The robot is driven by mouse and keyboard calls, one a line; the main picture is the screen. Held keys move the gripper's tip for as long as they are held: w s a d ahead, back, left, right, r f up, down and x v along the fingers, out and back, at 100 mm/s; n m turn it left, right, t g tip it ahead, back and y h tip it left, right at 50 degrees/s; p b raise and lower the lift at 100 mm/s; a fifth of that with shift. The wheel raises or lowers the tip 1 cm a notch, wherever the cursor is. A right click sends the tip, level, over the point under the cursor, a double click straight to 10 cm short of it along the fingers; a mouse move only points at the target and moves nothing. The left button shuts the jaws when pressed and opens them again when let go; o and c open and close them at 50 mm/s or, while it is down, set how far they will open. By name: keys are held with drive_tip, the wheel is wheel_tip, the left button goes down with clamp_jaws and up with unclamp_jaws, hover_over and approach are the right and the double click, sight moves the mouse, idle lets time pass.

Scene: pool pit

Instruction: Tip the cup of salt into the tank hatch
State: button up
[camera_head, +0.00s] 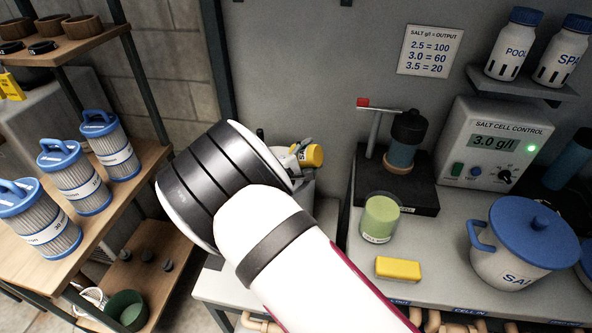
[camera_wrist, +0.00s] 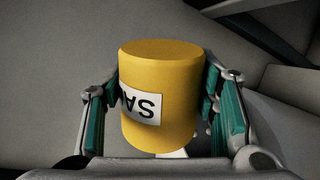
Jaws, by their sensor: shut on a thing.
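The yellow cup (camera_wrist: 160,75) fills the middle of the wrist view, with a white label reading "SA" that appears upside down. My gripper (camera_wrist: 162,95) is shut on it, with teal-padded fingers on both sides. In the head view the cup (camera_head: 312,156) shows beyond my arm and looks tipped onto its side. My gripper (camera_head: 298,150) is partly hidden there by my wrist. The inside of the cup and any salt are not visible. I cannot make out the tank hatch; my arm covers part of the area under the cup.
To the right, a grey bench holds a green cup (camera_head: 380,218), a yellow block (camera_head: 398,269), a blue-lidded salt pot (camera_head: 520,245), a black stand (camera_head: 395,190) and a control box (camera_head: 495,150). A wooden shelf (camera_head: 130,190) with several filters is left.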

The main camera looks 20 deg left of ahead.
drive_tip(key=shift+d+f+m, duration=0.1)
drive_tip(key=shift+d+m, duration=0.15)
drive_tip(key=shift+m, duration=0.05)
drive_tip(key=shift+d+r+m+y+p, duration=0.4)
drive_tip(key=shift+r+m+y, duration=0.15)
drive_tip(key=shift+m, duration=0.25)
drive_tip(key=shift+f, duration=0.2)
